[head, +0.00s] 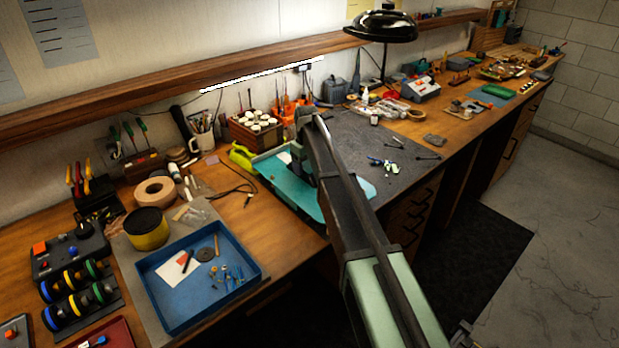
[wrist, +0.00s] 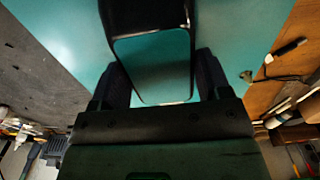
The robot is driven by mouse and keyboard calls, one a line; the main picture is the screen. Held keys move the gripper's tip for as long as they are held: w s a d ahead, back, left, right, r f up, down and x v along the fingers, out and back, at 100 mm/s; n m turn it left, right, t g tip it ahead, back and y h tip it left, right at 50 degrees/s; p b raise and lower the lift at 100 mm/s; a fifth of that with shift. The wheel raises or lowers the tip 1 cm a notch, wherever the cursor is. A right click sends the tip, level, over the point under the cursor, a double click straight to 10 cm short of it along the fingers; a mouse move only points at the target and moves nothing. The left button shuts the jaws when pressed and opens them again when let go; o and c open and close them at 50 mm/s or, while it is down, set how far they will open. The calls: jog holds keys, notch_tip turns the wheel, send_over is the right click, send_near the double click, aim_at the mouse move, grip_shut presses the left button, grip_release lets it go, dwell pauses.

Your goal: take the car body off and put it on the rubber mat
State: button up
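My gripper (wrist: 160,85) is over a teal, tray-like surface (head: 270,166), and its two dark fingers are apart. Between them in the wrist view is a dark, rounded frame-like thing (wrist: 148,20), with teal showing inside its outline. It may be the car body, but I cannot tell for sure. Whether the fingers press on it is unclear. In the head view my arm covers most of this spot. A dark grey mat (head: 345,135), possibly the rubber mat, lies just right of the teal surface. It also fills the left of the wrist view (wrist: 35,85).
Small parts (head: 384,166) lie on the grey mat, whose middle is mostly bare. A blue tray (head: 165,318) with loose parts stands front left. A black lamp (head: 380,26) overhangs the back. A pot rack (head: 256,135) stands behind the teal surface.

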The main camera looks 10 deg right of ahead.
jog(key=c, duration=0.3)
jog(key=shift+r+p, duration=0.5)
jog(key=shift+r+p, duration=2.5)
